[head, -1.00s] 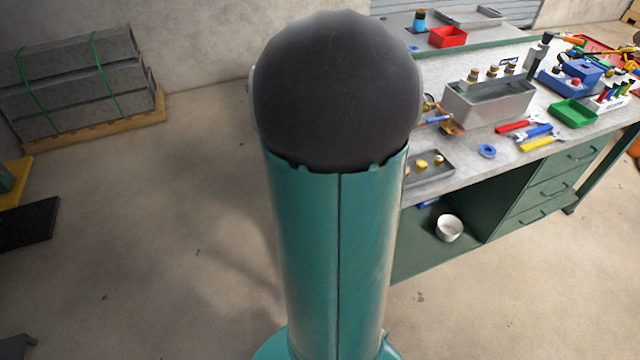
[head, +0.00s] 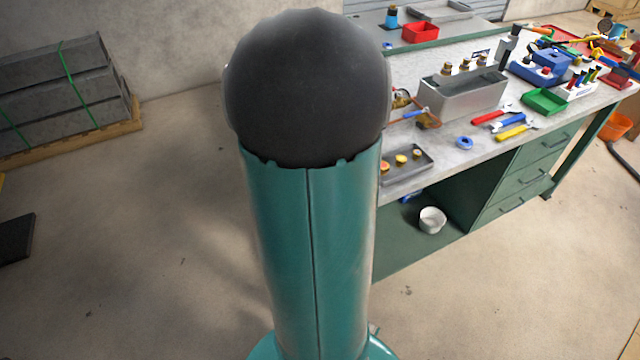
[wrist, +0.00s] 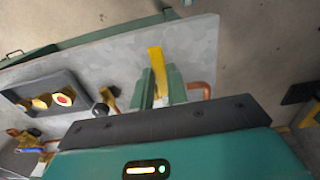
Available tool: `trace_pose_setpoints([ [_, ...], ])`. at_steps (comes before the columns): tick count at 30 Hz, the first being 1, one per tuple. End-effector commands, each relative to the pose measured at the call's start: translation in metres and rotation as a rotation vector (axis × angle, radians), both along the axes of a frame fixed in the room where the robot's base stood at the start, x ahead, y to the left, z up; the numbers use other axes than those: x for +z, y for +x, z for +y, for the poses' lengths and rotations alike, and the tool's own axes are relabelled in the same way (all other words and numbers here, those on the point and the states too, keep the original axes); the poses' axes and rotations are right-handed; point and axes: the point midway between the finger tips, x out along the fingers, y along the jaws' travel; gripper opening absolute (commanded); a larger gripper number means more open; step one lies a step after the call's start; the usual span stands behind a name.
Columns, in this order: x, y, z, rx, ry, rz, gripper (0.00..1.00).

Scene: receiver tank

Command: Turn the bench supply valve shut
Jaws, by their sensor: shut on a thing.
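In the wrist view my gripper (wrist: 162,88) has its two green fingers closed on either side of a yellow lever handle (wrist: 155,58), which I take to be the bench supply valve's. The lever sticks out past the fingertips over the grey bench top. A copper pipe (wrist: 200,87) bends just right of the fingers. The valve body is hidden behind the gripper. In the head view my own arm hides the gripper and the yellow lever.
A grey tray with round fittings (wrist: 14,94) lies on the bench left of my gripper. A blue-handled valve (wrist: 30,150) is nearby. In the head view the bench (head: 400,172) carries a metal tank (head: 455,103), wrenches (head: 488,117) and a green bin (head: 545,101). Open floor lies at the front.

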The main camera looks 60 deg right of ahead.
Motion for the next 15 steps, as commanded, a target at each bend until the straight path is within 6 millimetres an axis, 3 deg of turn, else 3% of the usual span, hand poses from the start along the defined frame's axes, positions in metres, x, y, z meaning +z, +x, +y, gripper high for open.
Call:
trace_pose_setpoints([
  [10, 0.0013, 0.0005, -0.0021, 0.004, -0.006, -0.002, 0.0],
  [11, 0.0013, 0.0005, -0.0021, 0.004, -0.006, -0.002, 0.21],
  [12, 0.0013, 0.0005, -0.002, 0.004, -0.006, -0.002, 0.29],
  [13, 0.0012, 0.0004, -0.0019, 0.004, -0.006, -0.002, 0.35],
  [15, 0.0009, 0.0003, -0.0015, 0.003, -0.005, -0.002, 0.37],
])
